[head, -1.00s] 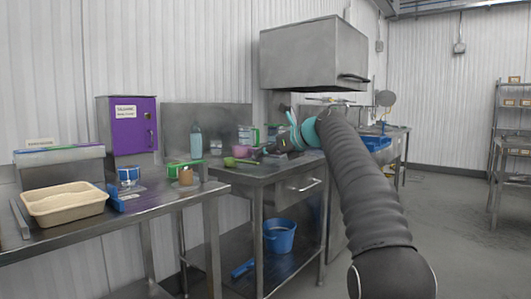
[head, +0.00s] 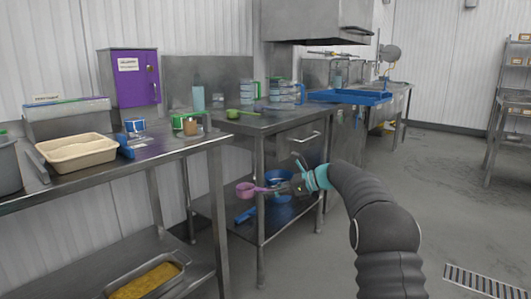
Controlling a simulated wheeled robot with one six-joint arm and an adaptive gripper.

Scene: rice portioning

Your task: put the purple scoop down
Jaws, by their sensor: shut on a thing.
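The purple scoop (head: 249,190) shows in the head view, left of my gripper, its round bowl at the far left end of its handle. My gripper (head: 288,187) is shut on the scoop's handle and holds it in the air, below the height of the tabletop. In the picture the scoop is in front of the middle table's lower shelf (head: 273,226) and just left of a blue bucket (head: 279,178). The exact gap between scoop, bucket and shelf cannot be told. The gripper's fingers are small and partly hidden.
The middle steel table (head: 262,122) bears a green scoop (head: 241,113) and several clear containers (head: 284,91). A blue tray (head: 349,97) lies behind it. The left table holds a beige tray (head: 77,153). A pan of yellow grain (head: 148,281) sits low.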

